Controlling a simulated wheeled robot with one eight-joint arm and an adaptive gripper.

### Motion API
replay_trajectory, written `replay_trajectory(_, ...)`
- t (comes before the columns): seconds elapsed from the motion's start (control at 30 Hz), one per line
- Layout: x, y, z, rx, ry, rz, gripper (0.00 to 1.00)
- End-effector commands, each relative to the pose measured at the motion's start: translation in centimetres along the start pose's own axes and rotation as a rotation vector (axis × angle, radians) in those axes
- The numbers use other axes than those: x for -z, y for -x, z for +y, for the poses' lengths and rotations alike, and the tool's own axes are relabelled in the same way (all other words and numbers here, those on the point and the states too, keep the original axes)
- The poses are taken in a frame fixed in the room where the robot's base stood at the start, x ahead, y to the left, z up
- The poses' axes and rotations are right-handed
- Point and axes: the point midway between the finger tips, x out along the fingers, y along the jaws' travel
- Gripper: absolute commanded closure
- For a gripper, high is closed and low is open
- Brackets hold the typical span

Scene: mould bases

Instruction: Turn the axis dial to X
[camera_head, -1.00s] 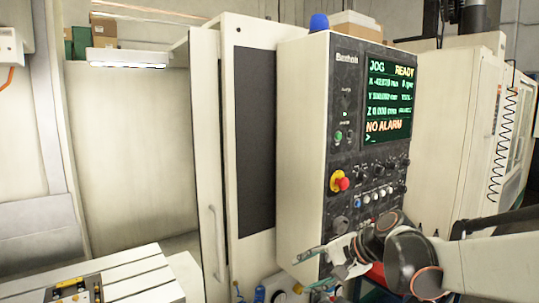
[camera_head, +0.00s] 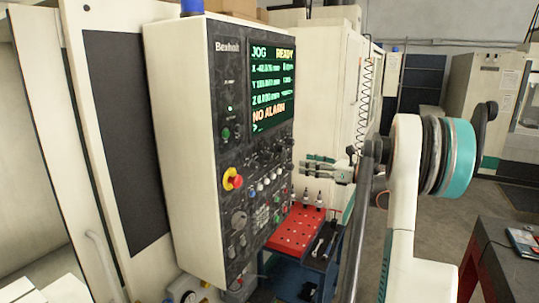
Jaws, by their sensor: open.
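The machine's dark control panel (camera_head: 235,120) stands upright in the middle left, angled toward the right. Several small dials (camera_head: 264,158) sit in a row below its screen, and a larger dark round knob (camera_head: 239,220) sits lower left. The labels are too small to read, so I cannot tell which one is the axis dial or where it points. My gripper (camera_head: 312,168) is to the right of the panel, apart from it, at about the height of the dial row. It is open, with nothing seen between its fingers.
The screen (camera_head: 272,88) reads JOG, READY and NO ALARM. A red and yellow emergency stop (camera_head: 233,179) juts from the panel. A red-topped tool cart (camera_head: 296,229) with upright tool holders stands below my gripper. A dark table with a red edge (camera_head: 507,250) is at lower right.

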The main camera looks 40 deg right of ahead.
Motion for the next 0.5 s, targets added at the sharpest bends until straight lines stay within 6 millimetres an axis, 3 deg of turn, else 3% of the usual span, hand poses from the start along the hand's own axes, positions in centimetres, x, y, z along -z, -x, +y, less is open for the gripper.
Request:
replay_trajectory(0.17, 0.0, -2.2, 0.1, -0.004, 0.0, 0.0, 0.52)
replay_trajectory(0.5, -0.1, -8.9, 0.2, -0.005, 0.002, 0.001, 0.52)
